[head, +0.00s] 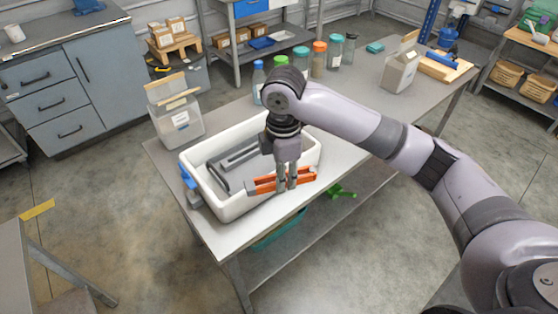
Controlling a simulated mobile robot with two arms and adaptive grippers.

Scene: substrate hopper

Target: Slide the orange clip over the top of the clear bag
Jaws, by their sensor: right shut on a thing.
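The clear bag (180,122) stands upright at the left end of the table, behind the tub and apart from the clip. It has a white label and a tan strip near its top. My left gripper is not in view.
The white tub (236,209) holds a grey part (226,173). Small blue and grey items (190,184) lie at the tub's left. Several jars (319,60) line the back of the grey table (232,240). The table's middle right is clear.

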